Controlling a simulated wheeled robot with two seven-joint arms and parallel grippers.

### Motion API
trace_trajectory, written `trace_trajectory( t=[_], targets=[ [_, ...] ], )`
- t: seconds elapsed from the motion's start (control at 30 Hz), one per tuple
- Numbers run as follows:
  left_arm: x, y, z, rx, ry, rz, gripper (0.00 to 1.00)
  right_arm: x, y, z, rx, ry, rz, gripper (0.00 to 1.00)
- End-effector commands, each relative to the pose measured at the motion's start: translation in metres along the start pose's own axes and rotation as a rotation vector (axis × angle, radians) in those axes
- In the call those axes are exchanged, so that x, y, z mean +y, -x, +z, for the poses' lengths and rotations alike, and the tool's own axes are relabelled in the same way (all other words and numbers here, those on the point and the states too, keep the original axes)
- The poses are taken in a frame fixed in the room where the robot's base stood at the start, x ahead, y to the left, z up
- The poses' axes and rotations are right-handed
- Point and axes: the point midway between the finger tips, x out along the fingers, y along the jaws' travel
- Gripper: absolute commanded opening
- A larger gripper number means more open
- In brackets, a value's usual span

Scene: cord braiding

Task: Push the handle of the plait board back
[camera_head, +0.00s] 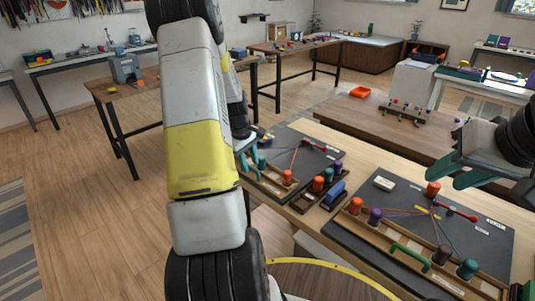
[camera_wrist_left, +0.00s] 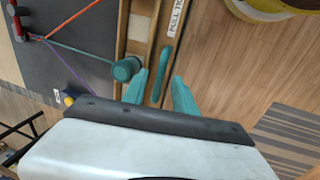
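The near left plait board (camera_head: 318,150) is a dark board with a wooden rail, pegs and cords. Its green handle (camera_wrist_left: 161,73) shows in the left wrist view, beside the "PULL TIGHT" label (camera_wrist_left: 176,18). My left gripper (camera_wrist_left: 160,92) is open, with one teal finger on each side of the handle and gaps visible. In the head view my left arm hides much of this area. A second plait board (camera_head: 480,237) at the right has a green handle (camera_head: 409,256) on its front rail. My right gripper (camera_head: 452,174) looks open and empty above the table behind that board.
A teal bobbin (camera_wrist_left: 126,68) sits on the rail close to my left finger. Orange, purple and teal bobbins stand on the right board's rail. A small block rack (camera_head: 333,194) lies between the boards.

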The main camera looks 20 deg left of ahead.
Motion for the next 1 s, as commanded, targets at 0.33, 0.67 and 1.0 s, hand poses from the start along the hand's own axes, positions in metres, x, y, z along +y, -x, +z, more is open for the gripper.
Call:
trace_trajectory(
  t=[0.33,0.67,1.0],
  targets=[
    [0.0005,-0.0087,-0.0001,0.001,-0.001,0.001,0.34,0.0,0.0,0.0,0.0,0.0,0.0,0.36],
    [0.0005,-0.0085,0.0001,0.001,-0.001,0.001,0.0,0.0,0.0,-0.0001,0.0,0.0,0.0,0.36],
    [0.0005,-0.0083,0.0001,0.001,-0.001,0.001,0.0,0.0,0.0,0.0,0.0,0.0,0.0,0.36]
  ],
)
